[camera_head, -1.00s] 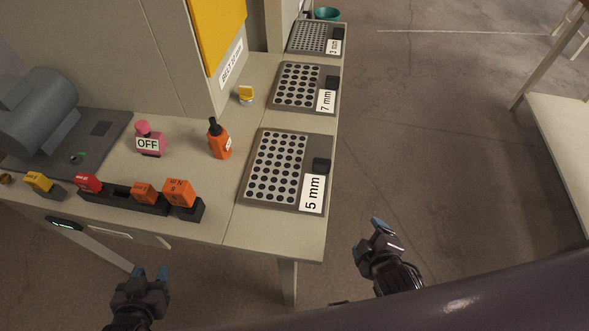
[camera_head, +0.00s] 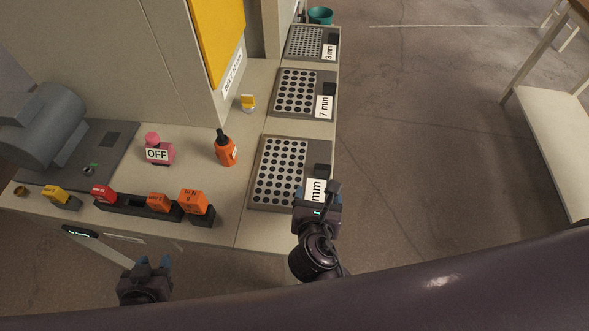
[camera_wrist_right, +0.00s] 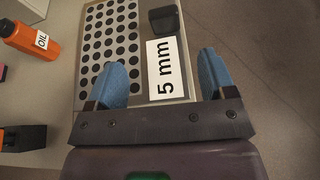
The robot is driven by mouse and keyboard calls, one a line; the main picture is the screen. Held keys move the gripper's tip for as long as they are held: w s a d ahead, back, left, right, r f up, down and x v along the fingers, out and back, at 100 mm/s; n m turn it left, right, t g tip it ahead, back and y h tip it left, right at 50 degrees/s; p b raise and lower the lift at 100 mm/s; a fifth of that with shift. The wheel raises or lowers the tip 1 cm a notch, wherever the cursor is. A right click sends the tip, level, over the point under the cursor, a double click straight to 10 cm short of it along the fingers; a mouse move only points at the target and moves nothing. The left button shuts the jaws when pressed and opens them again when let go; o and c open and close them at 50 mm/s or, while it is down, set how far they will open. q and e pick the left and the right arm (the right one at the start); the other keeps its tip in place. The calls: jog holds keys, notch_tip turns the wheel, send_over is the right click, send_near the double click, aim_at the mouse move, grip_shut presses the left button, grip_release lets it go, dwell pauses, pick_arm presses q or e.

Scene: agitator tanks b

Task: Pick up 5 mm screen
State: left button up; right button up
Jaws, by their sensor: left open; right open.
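The 5 mm screen (camera_head: 279,172) is a grey plate with rows of dark holes, a white label and a black block handle. It lies flat on the near right end of the bench. My right gripper (camera_head: 318,190) is over its near right corner and covers part of its label. In the right wrist view the gripper (camera_wrist_right: 164,80) is open, with blue fingertips on both sides of the label of the screen (camera_wrist_right: 110,45). The black handle (camera_wrist_right: 164,19) is ahead of the fingertips. My left gripper (camera_head: 153,264) is open and empty in front of the bench.
The 7 mm screen (camera_head: 299,92) and the 3 mm screen (camera_head: 308,43) lie further back. An orange oil bottle (camera_head: 225,149) stands left of the 5 mm screen, also in the right wrist view (camera_wrist_right: 32,39). Orange blocks (camera_head: 194,201) sit near the front edge.

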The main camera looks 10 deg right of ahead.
aim_at(323, 171)
jog(key=shift+w+a, duration=0.1)
jog(key=shift+w, duration=0.1)
jog(key=x, duration=0.4)
jog(key=shift+w, duration=0.2)
jog(key=shift+d+b+x, duration=0.25)
jog(key=shift+x, duration=1.25)
jog(key=shift+d+b+x, duration=0.25)
jog(key=shift+x, duration=1.3)
jog(key=shift+s, duration=0.15)
jog(key=c, duration=1.3)
